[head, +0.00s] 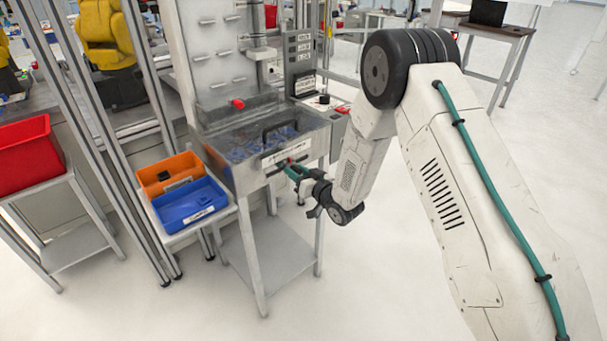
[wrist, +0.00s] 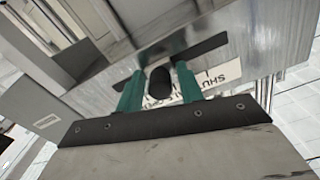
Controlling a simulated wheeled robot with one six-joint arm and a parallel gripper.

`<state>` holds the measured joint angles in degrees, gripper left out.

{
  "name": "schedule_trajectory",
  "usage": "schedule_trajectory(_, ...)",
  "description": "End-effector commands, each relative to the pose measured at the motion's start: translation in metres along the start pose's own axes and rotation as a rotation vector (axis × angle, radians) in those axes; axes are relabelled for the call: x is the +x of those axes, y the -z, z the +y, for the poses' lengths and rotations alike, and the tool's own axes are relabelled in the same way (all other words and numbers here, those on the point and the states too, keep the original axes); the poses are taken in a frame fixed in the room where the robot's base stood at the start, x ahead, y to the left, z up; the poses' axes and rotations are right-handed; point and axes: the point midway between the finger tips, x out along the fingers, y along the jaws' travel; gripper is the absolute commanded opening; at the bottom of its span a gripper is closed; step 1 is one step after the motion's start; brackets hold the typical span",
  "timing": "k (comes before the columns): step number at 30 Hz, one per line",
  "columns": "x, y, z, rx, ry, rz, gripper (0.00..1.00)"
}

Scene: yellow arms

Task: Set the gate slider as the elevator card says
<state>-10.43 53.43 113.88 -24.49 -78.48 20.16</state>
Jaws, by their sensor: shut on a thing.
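My gripper (head: 289,168) reaches the front face of the grey metal bin of the elevator (head: 232,168). In the wrist view its teal fingers (wrist: 158,88) are shut on a dark round slider knob (wrist: 160,82). The knob sits in a dark slot (wrist: 206,47), which shows on both sides of the fingers. A white label (wrist: 216,75) beside the slot reads "SHU…"; the fingers hide the rest. In the head view the label strip (head: 293,151) is too small to read. A dark card-like plate (head: 305,86) stands on the elevator's right side; its writing is illegible.
An orange bin (head: 168,170) and a blue bin (head: 189,204) stand on a shelf left of the elevator. A red bin (head: 25,152) is on a stand at far left. Metal posts rise between them. The floor at front is clear.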

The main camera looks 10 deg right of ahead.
Motion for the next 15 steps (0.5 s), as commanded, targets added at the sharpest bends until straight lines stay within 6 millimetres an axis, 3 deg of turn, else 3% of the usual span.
schedule_trajectory(6, -0.0006, -0.0014, -0.0022, 0.002, 0.004, -0.003, 0.0)
schedule_trajectory(7, -0.0007, -0.0013, -0.002, 0.002, 0.003, -0.002, 0.42)
schedule_trajectory(15, -0.0009, -0.0012, -0.0018, 0.002, 0.003, -0.002, 0.45)
